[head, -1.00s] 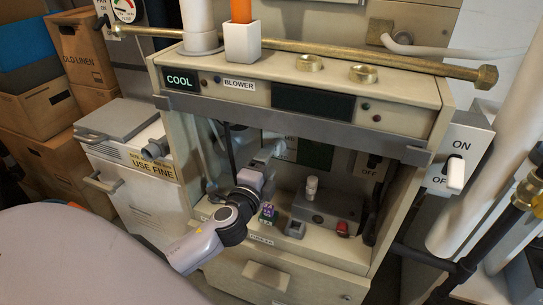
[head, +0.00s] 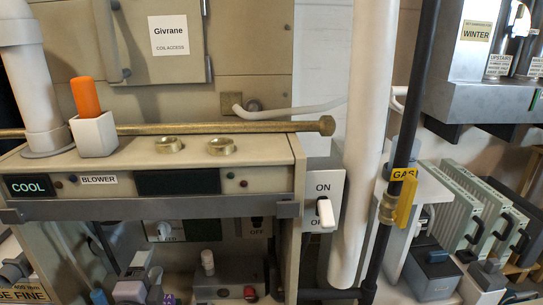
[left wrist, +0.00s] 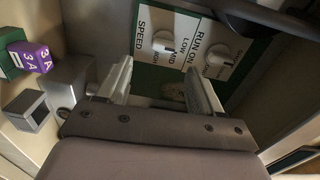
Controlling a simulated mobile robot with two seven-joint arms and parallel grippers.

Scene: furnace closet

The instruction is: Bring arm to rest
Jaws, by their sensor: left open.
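My left gripper (head: 148,268) is at the bottom left of the head view, inside the open furnace cabinet (head: 290,175). In the left wrist view its two fingers (left wrist: 158,88) stand apart with nothing between them. Beyond them is a green and white panel (left wrist: 180,58) with two white knobs, marked SPEED and RUN ON. Most of my left arm is below the head view's edge. My right gripper is not in view.
A purple 3A block (left wrist: 36,58) and a grey box (left wrist: 30,110) lie beside the fingers. In the head view, a metal bar (head: 150,214) crosses the cabinet front above the gripper. A white ON/OFF switch (head: 325,212) and a gas pipe (head: 398,150) stand to the right.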

